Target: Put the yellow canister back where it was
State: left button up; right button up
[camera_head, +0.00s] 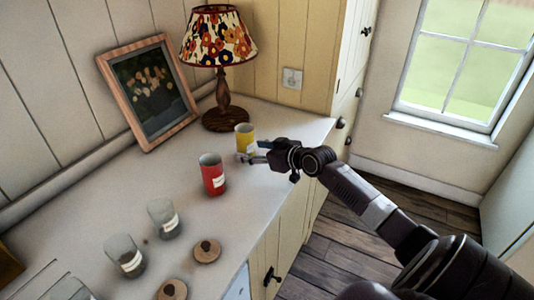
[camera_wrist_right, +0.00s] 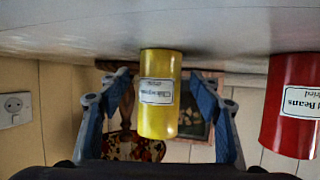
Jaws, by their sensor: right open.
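The yellow canister (camera_head: 244,134) stands upright on the white counter (camera_head: 285,170), just right of the lamp's base. It also shows in the right wrist view (camera_wrist_right: 161,117), upside down, with a white label towards me. My right gripper (camera_head: 254,153) reaches it from the right, low over the counter. Its blue-grey fingers are open, one on each side of the canister in the wrist view. Gaps show between the canister and both fingers. My left gripper is not in view.
A red canister (camera_head: 211,175) labelled "Beans" stands close to the gripper. A lamp (camera_head: 224,103) and a framed picture (camera_head: 150,90) stand behind. Glass jars (camera_head: 164,218) and round lids (camera_head: 206,250) sit at the front left. Counter right of the yellow canister is clear.

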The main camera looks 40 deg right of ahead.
jog(key=shift+b+v, duration=0.3)
jog(key=shift+v, duration=3.7)
